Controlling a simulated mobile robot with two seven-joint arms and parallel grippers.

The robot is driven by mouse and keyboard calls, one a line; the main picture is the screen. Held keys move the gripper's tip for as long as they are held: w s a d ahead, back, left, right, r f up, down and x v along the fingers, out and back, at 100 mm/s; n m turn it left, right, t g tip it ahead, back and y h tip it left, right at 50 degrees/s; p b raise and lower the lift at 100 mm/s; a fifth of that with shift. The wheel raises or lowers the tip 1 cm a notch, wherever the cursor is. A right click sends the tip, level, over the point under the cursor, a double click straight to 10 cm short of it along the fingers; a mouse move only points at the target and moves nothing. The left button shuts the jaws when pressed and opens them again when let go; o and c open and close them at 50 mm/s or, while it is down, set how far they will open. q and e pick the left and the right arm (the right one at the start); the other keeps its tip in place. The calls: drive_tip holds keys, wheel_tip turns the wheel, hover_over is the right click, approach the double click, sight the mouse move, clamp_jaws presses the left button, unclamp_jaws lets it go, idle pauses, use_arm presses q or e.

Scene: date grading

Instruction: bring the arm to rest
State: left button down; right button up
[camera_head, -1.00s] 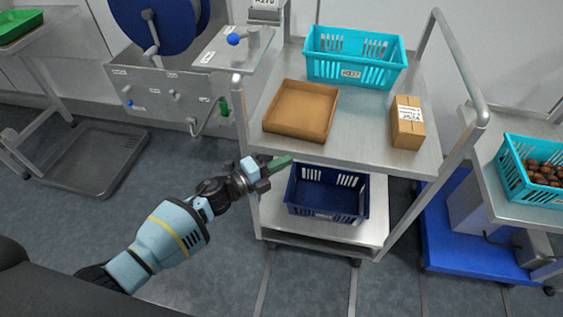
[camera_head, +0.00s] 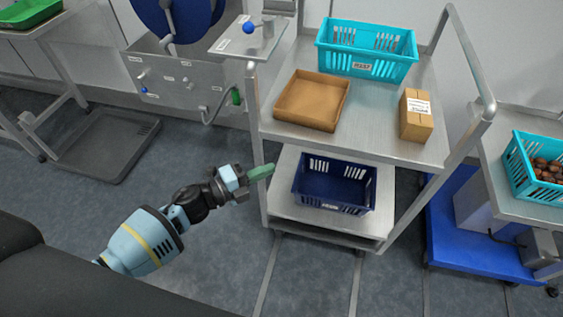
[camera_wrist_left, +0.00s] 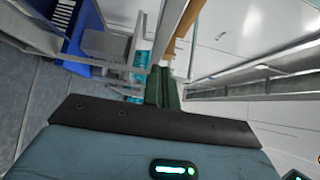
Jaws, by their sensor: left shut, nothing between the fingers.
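My left gripper (camera_head: 262,172) reaches in from the lower left in the head view, over the floor beside the front left post of the steel cart. Its green fingers are together with nothing between them. In the left wrist view the shut fingers (camera_wrist_left: 162,88) point away from the camera toward the cart. My right gripper is not in view.
The cart (camera_head: 380,143) holds a cardboard tray (camera_head: 312,100), a carton (camera_head: 416,117) and a turquoise crate (camera_head: 366,50). A dark blue crate (camera_head: 334,187) sits on its lower shelf. Right is a turquoise crate of dates (camera_head: 537,166). Open floor (camera_head: 215,255) lies around my arm.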

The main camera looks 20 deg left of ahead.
use_arm(q)
drive_tip(key=v, duration=0.3)
drive_tip(key=shift+s+r, duration=0.1)
drive_tip(key=shift+s, duration=0.15)
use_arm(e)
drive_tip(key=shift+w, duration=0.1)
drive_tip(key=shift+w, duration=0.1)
use_arm(q)
drive_tip(key=s+a+f+n+g+y+p, duration=0.1)
drive_tip(key=s+n+y+p, duration=0.4)
drive_tip(key=s+n, duration=0.7)
drive_tip(key=s+f+n+g+y+p, duration=0.2)
drive_tip(key=s+n+y+p, duration=0.3)
drive_tip(key=s+n, duration=0.8)
drive_tip(key=s+g+p, duration=0.1)
drive_tip(key=s, duration=0.9)
drive_tip(key=shift+a+f+y, duration=0.4)
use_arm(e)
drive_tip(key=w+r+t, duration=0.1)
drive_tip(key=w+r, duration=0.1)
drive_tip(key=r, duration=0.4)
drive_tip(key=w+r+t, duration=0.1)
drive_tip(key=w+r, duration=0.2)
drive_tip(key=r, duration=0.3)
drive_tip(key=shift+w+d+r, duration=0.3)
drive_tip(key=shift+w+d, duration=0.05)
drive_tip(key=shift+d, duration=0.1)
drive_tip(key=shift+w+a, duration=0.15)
